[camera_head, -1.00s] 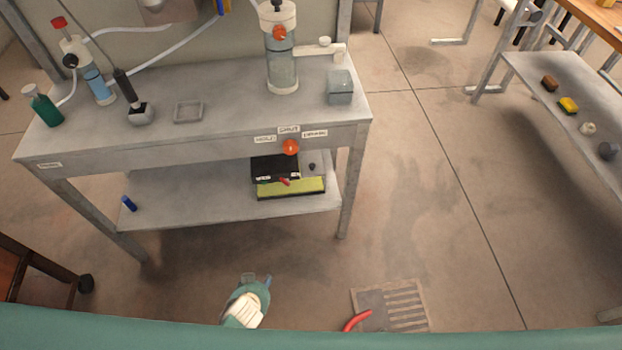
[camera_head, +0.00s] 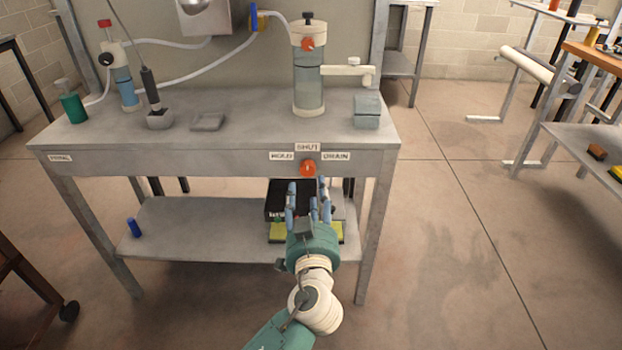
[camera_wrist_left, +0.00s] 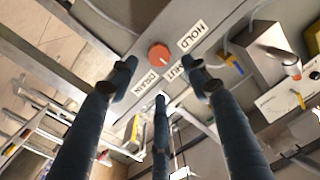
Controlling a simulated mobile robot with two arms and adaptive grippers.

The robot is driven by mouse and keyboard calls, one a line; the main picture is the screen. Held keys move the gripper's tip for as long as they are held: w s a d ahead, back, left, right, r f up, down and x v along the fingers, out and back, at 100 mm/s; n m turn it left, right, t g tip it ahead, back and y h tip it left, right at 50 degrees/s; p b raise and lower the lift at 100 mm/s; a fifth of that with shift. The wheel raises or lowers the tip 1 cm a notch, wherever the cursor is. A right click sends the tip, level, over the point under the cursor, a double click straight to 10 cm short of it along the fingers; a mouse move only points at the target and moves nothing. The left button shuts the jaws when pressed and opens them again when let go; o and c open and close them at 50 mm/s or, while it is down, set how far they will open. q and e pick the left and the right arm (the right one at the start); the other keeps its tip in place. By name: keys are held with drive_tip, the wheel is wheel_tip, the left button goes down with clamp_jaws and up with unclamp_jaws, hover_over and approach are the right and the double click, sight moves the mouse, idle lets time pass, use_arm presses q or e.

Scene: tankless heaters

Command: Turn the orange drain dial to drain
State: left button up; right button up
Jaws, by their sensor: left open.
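The orange drain dial (camera_head: 308,168) is on the front apron of the grey bench, below the SHUT label (camera_head: 307,147), with the HOLD label (camera_head: 282,156) to its left and the DRAIN label (camera_head: 336,156) to its right. My left gripper (camera_head: 308,186) is open and empty just in front of and a little below the dial. In the left wrist view the dial (camera_wrist_left: 159,54) shows beyond the spread fingers, apart from them. A small pale mark shows on its face. My right gripper is not in view.
The bench top (camera_head: 250,133) holds a clear cylinder (camera_head: 308,75), a grey box (camera_head: 367,110) and bottles at left. A lower shelf (camera_head: 200,226) holds a black and yellow case (camera_head: 277,205), partly behind my gripper. Open floor (camera_head: 445,230) lies to the right.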

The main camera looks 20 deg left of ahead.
sight(308, 170)
use_arm(q)
drive_tip(key=x, duration=0.7)
drive_tip(key=shift+w, duration=0.3)
drive_tip(key=c, duration=1.1)
